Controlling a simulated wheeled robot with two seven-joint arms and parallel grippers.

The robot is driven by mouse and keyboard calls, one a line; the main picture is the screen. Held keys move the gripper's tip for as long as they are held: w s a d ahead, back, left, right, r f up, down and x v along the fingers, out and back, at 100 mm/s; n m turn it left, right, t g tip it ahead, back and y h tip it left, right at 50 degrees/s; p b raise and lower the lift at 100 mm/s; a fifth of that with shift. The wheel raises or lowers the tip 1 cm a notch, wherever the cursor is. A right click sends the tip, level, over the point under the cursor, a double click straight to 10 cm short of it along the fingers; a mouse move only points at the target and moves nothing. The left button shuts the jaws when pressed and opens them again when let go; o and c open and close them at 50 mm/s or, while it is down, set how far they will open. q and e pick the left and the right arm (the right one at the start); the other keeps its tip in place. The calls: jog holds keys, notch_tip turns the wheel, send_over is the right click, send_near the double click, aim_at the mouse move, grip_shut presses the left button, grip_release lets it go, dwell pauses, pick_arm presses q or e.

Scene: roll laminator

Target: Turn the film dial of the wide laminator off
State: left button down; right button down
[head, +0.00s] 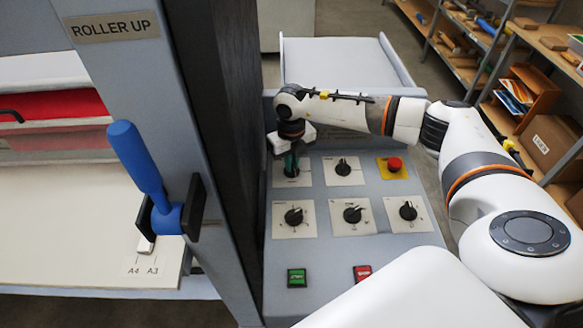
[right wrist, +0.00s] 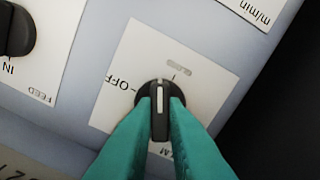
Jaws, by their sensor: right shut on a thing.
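The film dial is a black knob with a white pointer line (right wrist: 159,98) on a white label plate in the right wrist view. The teal fingers of my right gripper (right wrist: 160,118) are shut on its two sides. The pointer aims up in that view, between the "OFF" mark on its left and a tick beside a faint, blurred word. The plate's name is mostly hidden by a finger. In the head view my right gripper (head: 291,160) reaches down onto the upper-left dial of the grey control panel (head: 335,275), largely covering it. My left gripper is not in view.
Other black dials, such as the upper-middle one (head: 344,168), sit close by. A red emergency button (head: 394,164), a green button (head: 297,277) and a red button (head: 362,273) are on the panel. A blue lever (head: 137,160) and grey upright stand left. Shelves stand at right.

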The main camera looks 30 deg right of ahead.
jog(key=n+b, duration=0.6)
jog(key=n, duration=0.1)
jog(key=shift+w+f+b, duration=0.1)
jog(key=shift+f+b, duration=0.05)
jog(key=shift+b, duration=0.25)
jog(key=n+b, duration=0.3)
jog(key=n, duration=0.1)
jog(key=shift+r+n+b, duration=0.25)
jog(key=shift+n+b, duration=0.1)
jog(key=shift+n, duration=0.25)
jog(key=c, duration=1.5)
grip_release()
jog(key=shift+o, duration=0.2)
notch_tip(320, 180, up, 12)
jog(key=b, duration=0.3)
jog(key=shift+f, duration=0.1)
